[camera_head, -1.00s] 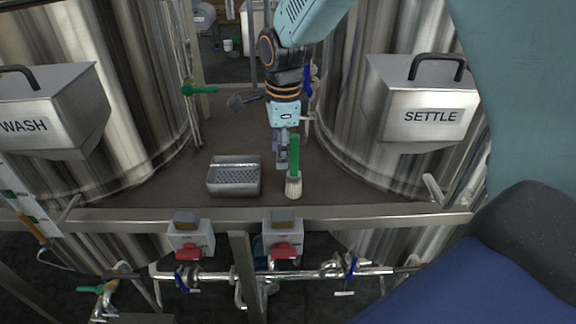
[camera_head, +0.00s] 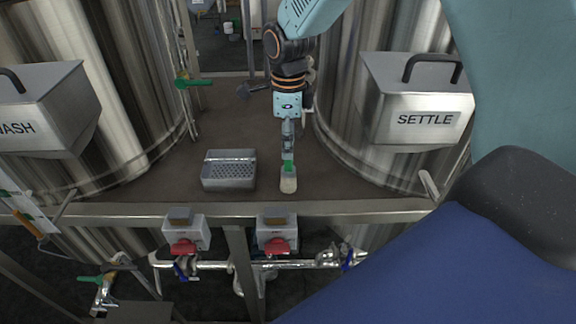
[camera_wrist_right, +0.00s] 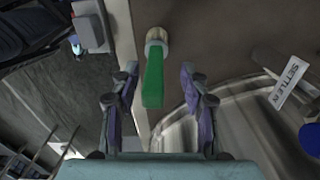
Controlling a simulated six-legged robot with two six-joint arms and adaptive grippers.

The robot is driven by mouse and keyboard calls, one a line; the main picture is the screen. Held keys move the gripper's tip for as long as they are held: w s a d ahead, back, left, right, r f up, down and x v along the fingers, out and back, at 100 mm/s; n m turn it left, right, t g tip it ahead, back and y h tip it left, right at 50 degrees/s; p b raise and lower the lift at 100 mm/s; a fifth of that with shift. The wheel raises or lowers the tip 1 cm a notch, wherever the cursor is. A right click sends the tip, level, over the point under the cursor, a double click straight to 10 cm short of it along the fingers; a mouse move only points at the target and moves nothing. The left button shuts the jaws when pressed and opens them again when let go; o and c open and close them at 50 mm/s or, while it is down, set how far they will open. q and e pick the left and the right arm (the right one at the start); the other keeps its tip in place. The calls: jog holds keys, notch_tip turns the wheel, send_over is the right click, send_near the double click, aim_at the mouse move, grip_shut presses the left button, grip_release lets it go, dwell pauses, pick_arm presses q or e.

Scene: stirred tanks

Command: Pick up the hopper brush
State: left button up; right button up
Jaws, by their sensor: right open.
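The hopper brush (camera_head: 288,184) has a green handle and pale bristles. It is on the brown deck near the front rail, with its bristle end toward the rail. In the right wrist view the brush's green handle (camera_wrist_right: 153,82) lies between and ahead of the two fingers. My right gripper (camera_head: 288,153) is over the handle in the head view and hides most of it. In the right wrist view the right gripper (camera_wrist_right: 158,88) is open, with a finger on each side and clear gaps to the handle. My left gripper is not in view.
A perforated metal tray (camera_head: 229,182) sits left of the brush. Hoppers marked WASH (camera_head: 45,112) and SETTLE (camera_head: 418,105) flank the deck on steel tanks. A steel rail (camera_head: 340,209) edges the deck, with red-handled boxes (camera_head: 276,234) below. The deck behind the tray is clear.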

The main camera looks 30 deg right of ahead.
aim_at(288, 174)
jog(key=f, duration=0.1)
jog(key=s+f, duration=0.1)
jog(key=f, duration=0.1)
jog(key=shift+a+p, duration=0.2)
jog(key=shift+p, duration=0.15)
jog(key=shift+w+f, duration=0.15)
jog(key=shift+w, duration=0.05)
jog(key=shift+w+d+f, duration=0.1)
jog(key=shift+w+d, duration=0.05)
jog(key=c, duration=0.4)
jog(key=shift+s, duration=0.25)
jog(key=c, duration=0.5)
grip_shut()
jog(key=shift+w, duration=0.2)
